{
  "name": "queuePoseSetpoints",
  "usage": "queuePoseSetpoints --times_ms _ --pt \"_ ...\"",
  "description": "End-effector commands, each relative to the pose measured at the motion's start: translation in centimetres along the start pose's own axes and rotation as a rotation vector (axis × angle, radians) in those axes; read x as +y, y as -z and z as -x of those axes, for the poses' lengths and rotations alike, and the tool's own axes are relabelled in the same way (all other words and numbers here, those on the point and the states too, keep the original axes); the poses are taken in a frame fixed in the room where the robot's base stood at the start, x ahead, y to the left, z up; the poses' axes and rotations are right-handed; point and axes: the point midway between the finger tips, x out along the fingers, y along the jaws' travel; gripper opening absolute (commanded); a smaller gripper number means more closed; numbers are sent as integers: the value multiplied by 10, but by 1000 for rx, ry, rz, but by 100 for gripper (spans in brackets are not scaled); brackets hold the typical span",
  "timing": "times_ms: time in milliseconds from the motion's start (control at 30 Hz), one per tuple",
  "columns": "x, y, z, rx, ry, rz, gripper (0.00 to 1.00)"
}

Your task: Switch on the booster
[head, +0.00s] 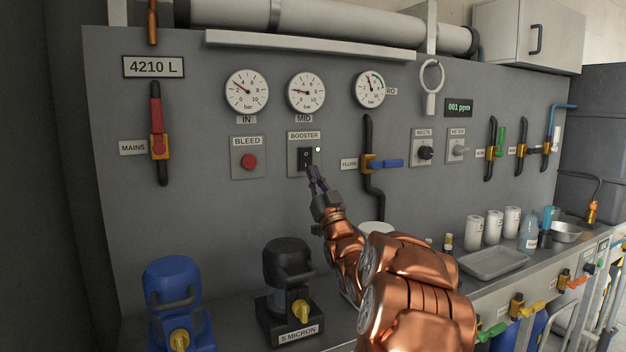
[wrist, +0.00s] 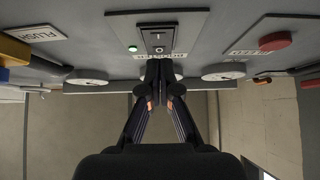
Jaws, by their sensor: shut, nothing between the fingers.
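The booster switch (head: 305,157) is a black rocker on a grey plate under the BOOSTER label (head: 304,135). A small pale lamp (head: 318,149) sits at its right; in the wrist view the lamp (wrist: 132,47) looks green. My gripper (head: 313,172) is just below and in front of the rocker, pointing up at the panel. The wrist view is upside down and shows the rocker (wrist: 158,37) straight ahead of my closed fingertips (wrist: 158,66). The fingers hold nothing. I cannot tell whether they touch the switch plate.
The red BLEED button (head: 248,162) is left of the switch. The FLUSH valve's blue handle (head: 388,163) is at its right. Gauges (head: 306,92) hang above. A black filter housing (head: 288,270) and a blue one (head: 173,290) stand below, on the left.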

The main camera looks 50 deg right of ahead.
Motion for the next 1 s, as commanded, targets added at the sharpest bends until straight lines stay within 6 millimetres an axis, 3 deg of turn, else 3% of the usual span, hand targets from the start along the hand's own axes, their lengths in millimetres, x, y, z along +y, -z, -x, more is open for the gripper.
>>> queuePoseSetpoints --times_ms 600,1000 --pt "-3 -14 88 -7 0 -4 0" --pt "-3 -17 106 -3 2 -4 0"
